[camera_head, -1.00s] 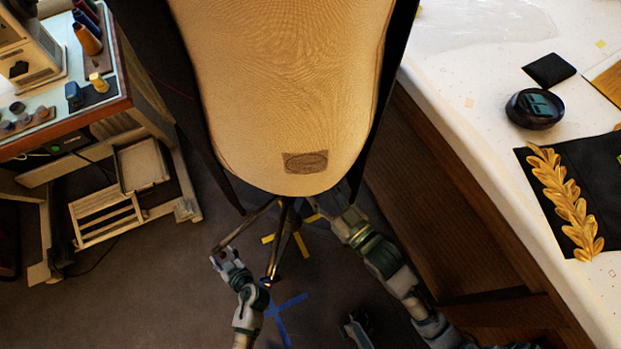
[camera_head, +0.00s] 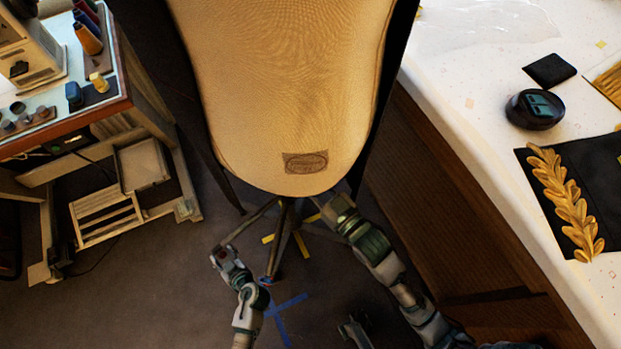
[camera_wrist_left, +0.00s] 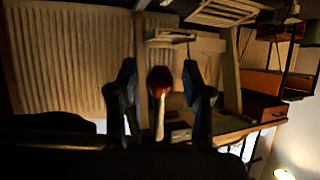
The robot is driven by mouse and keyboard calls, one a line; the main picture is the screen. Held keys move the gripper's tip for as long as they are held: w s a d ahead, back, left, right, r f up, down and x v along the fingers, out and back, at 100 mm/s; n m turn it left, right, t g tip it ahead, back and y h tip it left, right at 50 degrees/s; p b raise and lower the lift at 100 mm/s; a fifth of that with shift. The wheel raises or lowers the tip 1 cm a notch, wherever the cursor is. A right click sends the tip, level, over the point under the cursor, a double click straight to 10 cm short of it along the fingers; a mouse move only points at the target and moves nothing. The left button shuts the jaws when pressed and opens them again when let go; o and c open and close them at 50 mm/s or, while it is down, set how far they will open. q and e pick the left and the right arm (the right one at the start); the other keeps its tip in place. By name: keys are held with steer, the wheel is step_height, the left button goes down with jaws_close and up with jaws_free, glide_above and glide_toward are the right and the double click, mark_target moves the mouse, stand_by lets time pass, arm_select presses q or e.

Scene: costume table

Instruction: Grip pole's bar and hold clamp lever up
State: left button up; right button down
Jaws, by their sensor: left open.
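The tan dress form (camera_head: 290,90) stands on a dark pole and splayed legs (camera_head: 283,225). The pole's upper part and clamp are hidden under the form. My left gripper (camera_head: 222,255) is low on the left, at the outer end of a dark slanting bar (camera_head: 250,221). In the left wrist view, my left gripper (camera_wrist_left: 161,95) is open; a dark red knob (camera_wrist_left: 160,78) on a pale stem shows between its fingers. I cannot tell whether it touches them. My right arm reaches under the form's lower edge, and its gripper is hidden there.
A workbench (camera_head: 60,130) with spools and small jars stands at the left. A white table (camera_head: 470,90) with a round black device (camera_head: 535,109) and gold leaf trim (camera_head: 562,195) borders the right. Blue tape (camera_head: 288,308) marks the floor, which is open at lower left.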

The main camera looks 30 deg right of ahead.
arm_select(q)
steer(key=c, duration=0.9)
steer(key=shift+s+d+r, duration=0.15)
steer(key=shift+s+d, duration=0.05)
steer(key=shift+s, duration=0.4)
steer(key=shift+s+d+r, duration=0.1)
steer(key=shift+s+d, duration=0.1)
steer(key=shift+s, duration=0.4)
steer(key=shift+o, duration=0.2)
steer(key=shift+v, duration=1.2)
steer(key=shift+s+d+r, duration=0.3)
steer(key=shift+s+r, duration=0.55)
steer(key=shift+r, duration=0.1)
